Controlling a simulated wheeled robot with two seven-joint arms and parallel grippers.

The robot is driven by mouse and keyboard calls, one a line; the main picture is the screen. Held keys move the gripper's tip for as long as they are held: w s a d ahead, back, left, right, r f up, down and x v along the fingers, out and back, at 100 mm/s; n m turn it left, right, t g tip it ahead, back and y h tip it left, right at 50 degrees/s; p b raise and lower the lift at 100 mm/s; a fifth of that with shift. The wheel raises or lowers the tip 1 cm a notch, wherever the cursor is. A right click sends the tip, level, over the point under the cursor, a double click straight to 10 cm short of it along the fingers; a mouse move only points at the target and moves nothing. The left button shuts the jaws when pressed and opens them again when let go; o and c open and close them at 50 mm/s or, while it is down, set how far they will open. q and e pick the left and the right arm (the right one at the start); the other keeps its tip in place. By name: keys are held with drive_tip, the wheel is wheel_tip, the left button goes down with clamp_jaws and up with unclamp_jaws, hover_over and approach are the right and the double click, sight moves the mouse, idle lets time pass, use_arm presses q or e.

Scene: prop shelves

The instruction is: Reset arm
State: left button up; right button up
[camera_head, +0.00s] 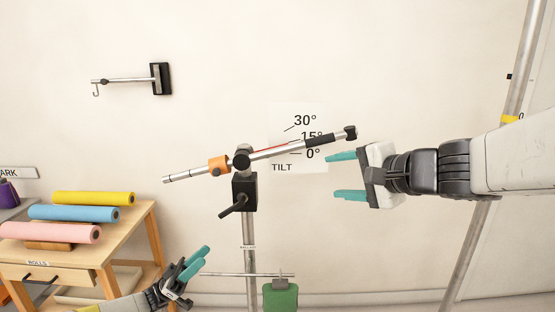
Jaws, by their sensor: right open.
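The silver tilt arm (278,151) is mounted on an upright stand (249,230) by a black pivot block (243,190). It slopes up to the right, with an orange collar (219,165) on its left part and a black grip (322,139) near its right end. A tilt scale card (299,115) marked 0°, 15° and 30° is on the wall behind, partly covered by the arm. My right gripper (332,176) is open and empty, below and beside the arm's right end, apart from it. My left gripper (206,256) is low, left of the stand; its jaw gap is unclear.
A wooden table (104,266) at left bears yellow (92,198), blue (73,213) and pink (50,232) rolls. A hook on a wall bracket (160,79) is at upper left. A green object (280,296) hangs from a thin rod low by the stand. A slanted pole (514,90) stands at right.

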use_arm(q)
drive_tip(key=s+d+r+n+g+y, duration=0.4)
drive_tip(key=s+d+n+g+y, duration=0.3)
drive_tip(key=d+y, duration=0.75)
use_arm(e)
drive_tip(key=s+a+f+n+g, duration=0.3)
drive_tip(key=s+a+n+g, duration=0.1)
drive_tip(key=s+n, duration=0.2)
use_arm(q)
drive_tip(key=s+a+r+n+t+y, duration=0.3)
drive_tip(key=s+r+n+t+y, duration=0.2)
drive_tip(key=r, duration=0.4)
drive_tip(key=s+a+r+n+t+y, duration=0.4)
drive_tip(key=r+t, duration=0.4)
drive_tip(key=r, duration=0.2)
drive_tip(key=shift+s+r+n+y, duration=0.15)
drive_tip(key=shift+s+n+y, duration=0.2)
drive_tip(key=shift+n+y, duration=0.4)
use_arm(e)
drive_tip(key=s+d+f+n+g+h, duration=0.1)
drive_tip(key=s+d+f+n+h, duration=0.1)
drive_tip(key=s+d+n+h, duration=0.2)
drive_tip(key=shift+d+n+h, duration=0.4)
drive_tip(key=shift+d+n, duration=0.15)
drive_tip(key=shift+n, duration=0.25)
drive_tip(key=shift+f, duration=0.1)
